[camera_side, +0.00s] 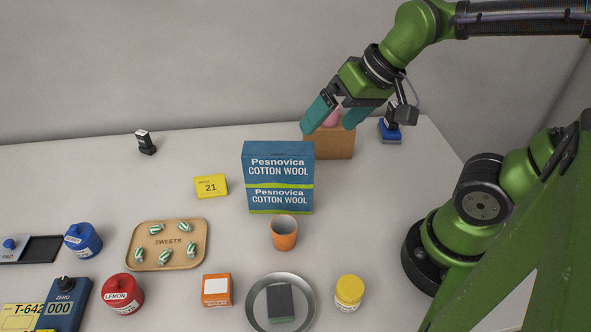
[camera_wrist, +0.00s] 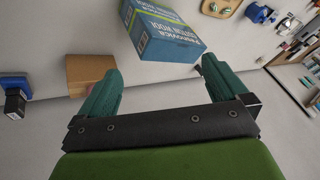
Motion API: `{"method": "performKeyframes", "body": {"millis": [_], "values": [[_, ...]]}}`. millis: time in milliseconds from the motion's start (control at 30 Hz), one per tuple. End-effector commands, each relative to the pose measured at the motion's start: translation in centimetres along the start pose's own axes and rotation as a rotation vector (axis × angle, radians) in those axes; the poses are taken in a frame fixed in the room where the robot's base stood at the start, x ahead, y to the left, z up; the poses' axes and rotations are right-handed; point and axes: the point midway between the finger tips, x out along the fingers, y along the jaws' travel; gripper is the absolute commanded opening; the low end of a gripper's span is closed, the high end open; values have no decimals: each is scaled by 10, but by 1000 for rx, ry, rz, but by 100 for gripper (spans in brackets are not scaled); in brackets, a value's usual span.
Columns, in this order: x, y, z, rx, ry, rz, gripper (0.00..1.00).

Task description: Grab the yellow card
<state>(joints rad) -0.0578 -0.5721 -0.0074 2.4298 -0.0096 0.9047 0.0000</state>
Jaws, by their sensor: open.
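The yellow card (camera_side: 211,186), printed with the number 21, lies on the counter left of the blue cotton wool box in the side view. I cannot make it out in the wrist view. My gripper (camera_side: 334,116) is open and empty, raised at the back right of the counter near a brown box. It is well to the right of the card, with the cotton wool box between them. In the wrist view, the teal fingers of my gripper (camera_wrist: 160,85) are spread wide with nothing between them.
The tall cotton wool box (camera_side: 278,178) stands beside the card; it also shows in the wrist view (camera_wrist: 165,35). A brown box (camera_side: 334,145) stands behind it. An orange cup (camera_side: 284,236) and a sweets tray (camera_side: 140,262) are nearer the front. Counter around the card's back is clear.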

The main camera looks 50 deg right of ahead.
Motion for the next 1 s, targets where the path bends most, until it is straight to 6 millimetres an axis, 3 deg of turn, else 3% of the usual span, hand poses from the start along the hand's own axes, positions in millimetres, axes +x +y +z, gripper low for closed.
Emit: {"method": "performKeyframes", "body": {"millis": [267,400,733,867,1000], "values": [[56,-47,-65,9,-203,83,100],[96,-70,-93,46,-284,150,100],[195,-118,-132,196,-378,350,100],[206,-129,-145,281,-363,398,100],[192,-137,-156,367,-340,413,100]]}}
